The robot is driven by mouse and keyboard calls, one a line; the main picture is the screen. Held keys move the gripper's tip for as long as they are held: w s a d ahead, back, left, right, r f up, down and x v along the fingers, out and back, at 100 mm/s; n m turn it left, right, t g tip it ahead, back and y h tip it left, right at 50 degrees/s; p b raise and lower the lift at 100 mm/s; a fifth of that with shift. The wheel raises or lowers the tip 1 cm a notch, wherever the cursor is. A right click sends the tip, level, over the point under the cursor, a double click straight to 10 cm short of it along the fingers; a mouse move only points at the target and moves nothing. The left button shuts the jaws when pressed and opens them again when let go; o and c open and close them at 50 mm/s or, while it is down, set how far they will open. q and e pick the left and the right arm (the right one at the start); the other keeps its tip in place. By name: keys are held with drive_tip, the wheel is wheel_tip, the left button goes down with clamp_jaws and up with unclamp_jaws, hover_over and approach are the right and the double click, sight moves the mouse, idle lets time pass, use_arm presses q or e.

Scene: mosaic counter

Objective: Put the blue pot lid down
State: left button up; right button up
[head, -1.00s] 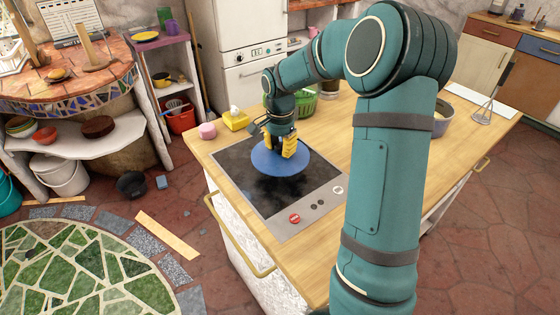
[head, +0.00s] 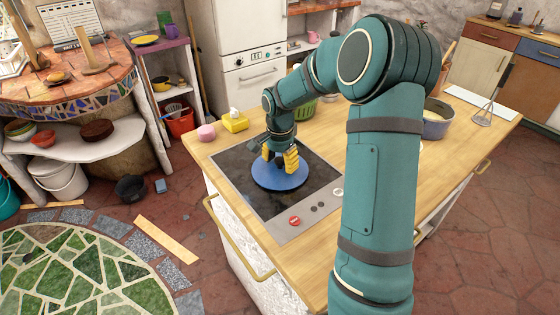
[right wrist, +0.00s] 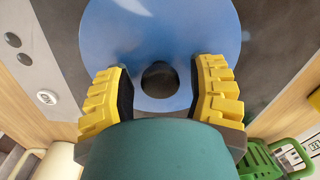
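The blue pot lid (head: 281,181) lies flat on the black cooktop (head: 239,174). It also shows in the right wrist view (right wrist: 160,25), with its dark round knob (right wrist: 159,79) at its middle. My right gripper (head: 279,161) is over the lid, pointing down. Its yellow fingers stand apart on either side of the knob, with a visible gap on each side in the right wrist view (right wrist: 160,90). My left gripper is in neither view.
On the wooden counter (head: 290,249) stand a pink pot (head: 206,132), a yellow tissue box (head: 235,122), a green basket (head: 304,107) and a grey pan (head: 437,124) at the right. My right arm hides part of the counter. The cooktop's left side is clear.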

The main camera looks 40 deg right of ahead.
sight(280, 160)
drive_tip(key=shift+r, duration=0.25)
wheel_tip(280, 160, up, 12)
drive_tip(key=p, duration=0.2)
drive_tip(key=shift+p, duration=0.4)
drive_tip(key=shift+a+f, duration=0.1)
drive_tip(key=shift+f, duration=0.05)
